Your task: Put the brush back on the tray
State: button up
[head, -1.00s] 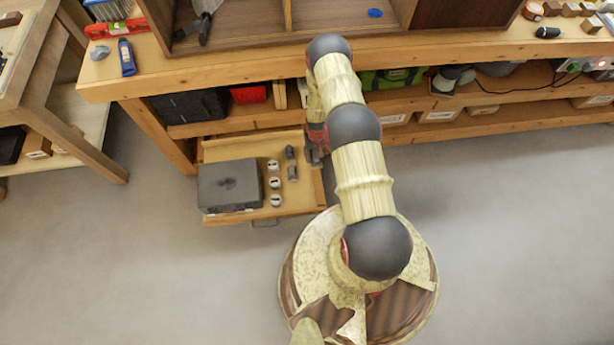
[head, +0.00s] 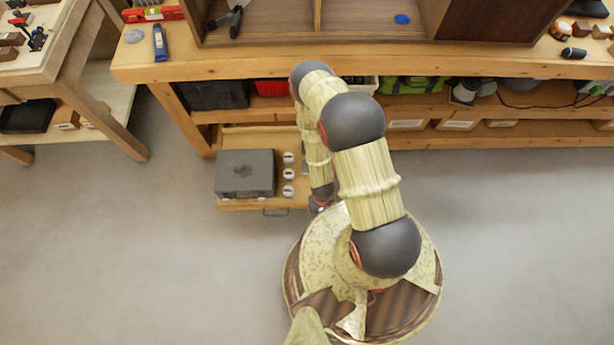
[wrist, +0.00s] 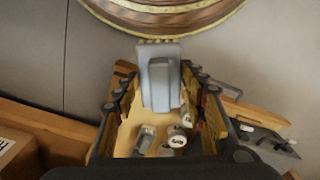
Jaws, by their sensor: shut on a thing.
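My gripper (wrist: 160,95) is shut on a grey-blue block in the wrist view, with a narrow yellowish edge at its far end. I take it to be the brush (wrist: 160,78); bristles are not clear. It is held above the open drawer (wrist: 120,128), with my round base beyond it. In the head view my gripper (head: 319,203) is by the drawer's front right corner, and my arm largely hides it; the brush cannot be made out there. I cannot identify the tray in either view.
The open drawer holds a grey case (head: 245,173) and several white round containers (head: 288,174). A wooden bench (head: 270,65) with a shelf unit runs behind it. A blue tube (head: 160,42) and a grey lump (head: 135,36) lie at its left end. Floor is clear left and right.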

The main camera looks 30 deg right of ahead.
jog(key=shift+w+d+f, duration=0.1)
jog(key=shift+w+f, duration=0.05)
jog(key=shift+w, duration=0.75)
jog(key=w+f+b, duration=0.2)
jog(key=w+f, duration=0.1)
jog(key=w, duration=0.1)
jog(key=w+d+f+b, duration=0.1)
jog(key=w+f+b, duration=0.1)
jog(key=w+f, duration=0.1)
jog(key=w+f+b, duration=0.2)
jog(key=w+f, duration=0.1)
jog(key=w, duration=0.3)
jog(key=shift+w+d+b, duration=0.1)
jog(key=shift+d+b, duration=0.15)
jog(key=shift+b, duration=0.05)
jog(key=shift+w+f, duration=0.2)
jog(key=shift+f, duration=0.15)
jog(key=shift+w+f+b, duration=0.15)
jog(key=shift+f+b, duration=0.65)
jog(key=shift+f, duration=0.75)
jog(key=shift+f, duration=0.1)
jog(key=o, duration=1.3)
